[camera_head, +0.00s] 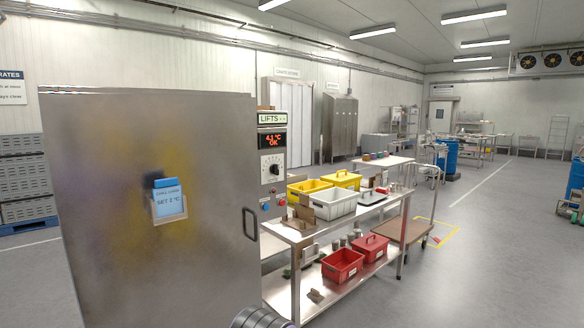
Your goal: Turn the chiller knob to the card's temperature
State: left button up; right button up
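The chiller knob (272,167) is a dark dial on a white plate, on the narrow control panel right of the big steel door. Its pointer setting is too small to read. Neither gripper is in view. A dark ribbed part at the bottom edge looks like part of my arm.
A steel table (345,215) right of the panel holds yellow bins (308,188) and a white bin (334,203); red bins (342,264) sit on its lower shelf. The door's handle (250,224) sticks out near the panel.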

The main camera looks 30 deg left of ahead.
aim_at(274, 169)
jog(key=u, duration=0.25)
jog(key=i, duration=0.75)
jog(key=u, duration=1.35)
jog(key=i, duration=0.7)
jog(key=u, duration=0.75)
